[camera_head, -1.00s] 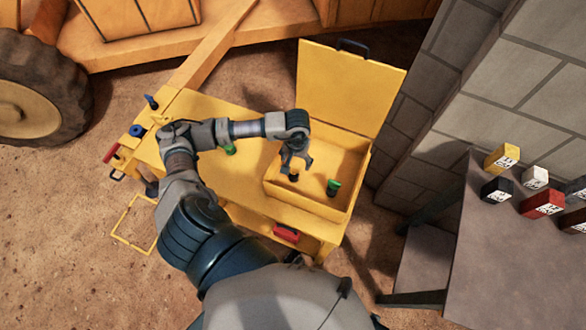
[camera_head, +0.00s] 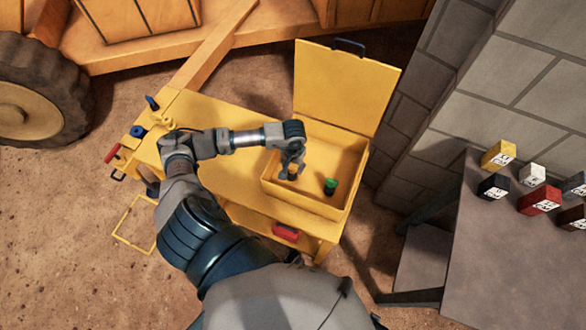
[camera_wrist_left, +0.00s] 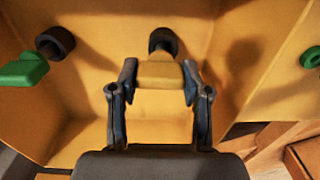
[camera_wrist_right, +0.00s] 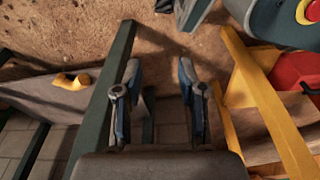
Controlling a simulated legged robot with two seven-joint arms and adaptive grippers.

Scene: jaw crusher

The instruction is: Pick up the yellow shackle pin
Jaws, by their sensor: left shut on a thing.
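The yellow shackle pin (camera_wrist_left: 160,75) is a yellow block-like head with a dark round end, seen in the left wrist view. My left gripper (camera_head: 291,166) is down inside the open yellow box, its two fingers closed on the sides of the pin. In the head view only a small bit of the pin (camera_head: 292,177) shows between the fingers. A green pin with a dark end (camera_head: 330,186) stands in the box to the right of the gripper. My right gripper (camera_wrist_right: 158,95) is open and empty in the right wrist view; the head view does not show it.
The box (camera_head: 312,203) sits on a yellow bench (camera_head: 236,180), its lid (camera_head: 345,88) raised behind. In the left wrist view a green part (camera_wrist_left: 22,70) and a green ring (camera_wrist_left: 312,42) flank the gripper. A grey table (camera_head: 500,260) with several small blocks stands right.

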